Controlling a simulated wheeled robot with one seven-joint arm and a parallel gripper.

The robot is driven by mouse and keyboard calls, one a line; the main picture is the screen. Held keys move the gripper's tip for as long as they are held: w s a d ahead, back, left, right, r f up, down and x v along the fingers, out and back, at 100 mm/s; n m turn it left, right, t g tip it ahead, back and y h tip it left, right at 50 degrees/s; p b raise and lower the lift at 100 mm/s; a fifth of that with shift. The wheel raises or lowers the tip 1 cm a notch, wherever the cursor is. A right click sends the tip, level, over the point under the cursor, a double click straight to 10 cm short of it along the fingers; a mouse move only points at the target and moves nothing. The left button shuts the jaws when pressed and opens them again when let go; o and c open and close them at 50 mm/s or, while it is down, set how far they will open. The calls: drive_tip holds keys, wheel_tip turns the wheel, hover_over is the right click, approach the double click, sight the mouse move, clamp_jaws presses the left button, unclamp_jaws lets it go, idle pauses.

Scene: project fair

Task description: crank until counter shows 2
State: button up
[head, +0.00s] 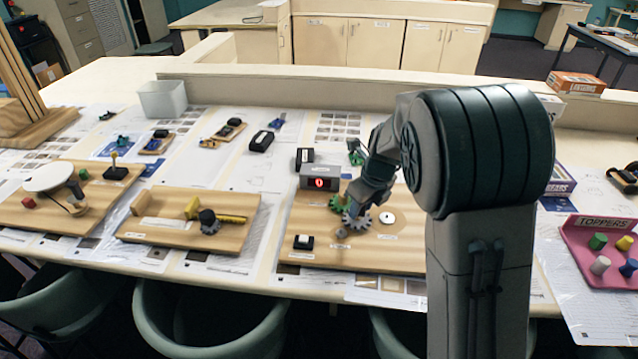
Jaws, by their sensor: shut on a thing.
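The counter (319,183) is a grey box with a red lit digit that reads 0. It stands at the back of a wooden board (375,257). In front of it, a green gear (338,203) sits beside a grey gear (352,222) on the board. My gripper (357,207) reaches down over the grey gear from the right and is shut on the crank handle there. The handle itself is mostly hidden by the gripper.
A black-and-white block (303,242) and a white disc (387,218) are on the same board. A board with a yellow part (232,218) lies to the left. A pink toppers tray (590,262) is at the right. My arm hides the board's right side.

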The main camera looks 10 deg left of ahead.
idle(0.8)
drive_tip(key=shift+a+r+p, duration=0.15)
drive_tip(key=shift+a+p, duration=0.3)
drive_tip(key=shift+p, duration=0.15)
drive_tip(key=shift+o, duration=0.2)
drive_tip(key=a+p, duration=0.1)
drive_tip(key=w+a+p, duration=0.1)
drive_tip(key=a+p, duration=0.1)
drive_tip(key=shift+w+a, duration=0.1)
drive_tip(key=shift+w, duration=0.2)
drive_tip(key=shift+w+a+p, duration=0.25)
drive_tip(key=shift+w+p, duration=0.15)
drive_tip(key=shift+w, duration=0.05)
drive_tip(key=shift+w+a+p, duration=0.2)
drive_tip(key=shift+w+p, duration=0.2)
drive_tip(key=shift+w, duration=0.05)
drive_tip(key=shift+c, duration=0.2)
drive_tip(key=shift+f, duration=0.2)
